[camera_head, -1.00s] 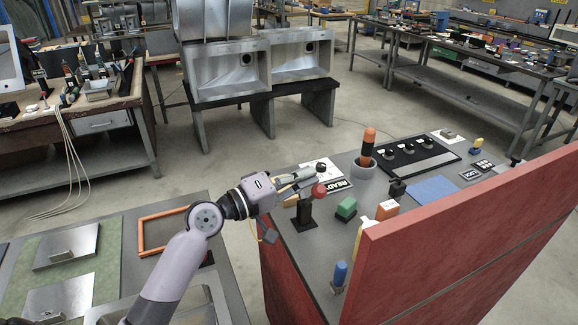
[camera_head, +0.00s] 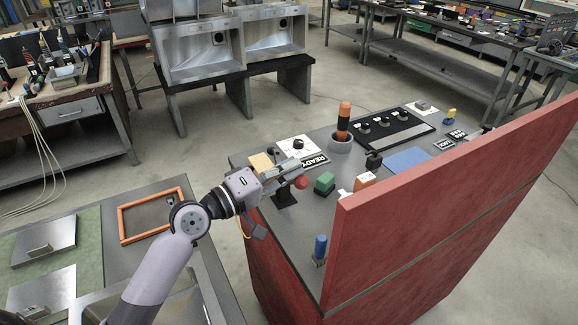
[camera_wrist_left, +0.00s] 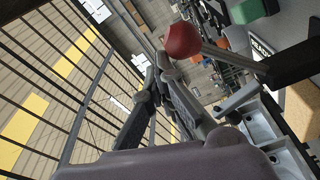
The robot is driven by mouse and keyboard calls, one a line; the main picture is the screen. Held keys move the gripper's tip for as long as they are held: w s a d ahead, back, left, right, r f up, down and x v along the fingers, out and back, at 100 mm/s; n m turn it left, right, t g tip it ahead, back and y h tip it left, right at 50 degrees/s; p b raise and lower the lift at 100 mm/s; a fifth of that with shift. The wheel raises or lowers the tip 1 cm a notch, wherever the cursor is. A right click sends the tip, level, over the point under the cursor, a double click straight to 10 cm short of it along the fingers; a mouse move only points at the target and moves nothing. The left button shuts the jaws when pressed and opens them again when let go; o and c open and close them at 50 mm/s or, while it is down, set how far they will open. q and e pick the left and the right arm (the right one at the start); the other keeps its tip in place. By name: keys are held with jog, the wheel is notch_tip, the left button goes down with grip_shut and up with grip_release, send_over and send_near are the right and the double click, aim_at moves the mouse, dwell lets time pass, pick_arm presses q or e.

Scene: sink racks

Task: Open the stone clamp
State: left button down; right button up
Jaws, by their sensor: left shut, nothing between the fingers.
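A lever with a red ball knob (camera_head: 301,182) sits on a black post (camera_head: 284,199) near the bench's left edge; it appears to be the stone clamp. My left gripper (camera_head: 294,167) is shut and empty, just above and left of the ball, and hides the top of the post. In the left wrist view the red ball (camera_wrist_left: 183,40) and its grey lever (camera_wrist_left: 233,58) are beyond the closed fingertips (camera_wrist_left: 156,75). I cannot tell whether the fingers touch the lever. My right gripper is not in view.
A green block (camera_head: 325,182), an orange block (camera_head: 364,180) and a blue cylinder (camera_head: 320,246) stand nearby. A READY sign (camera_head: 315,161) and a beige block (camera_head: 261,162) lie behind. A tall red panel (camera_head: 450,190) closes off the right front.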

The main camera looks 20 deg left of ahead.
pick_arm(q)
jog(key=shift+f, duration=0.1)
jog(key=v, duration=1.2)
jog(key=shift+s+d, duration=0.1)
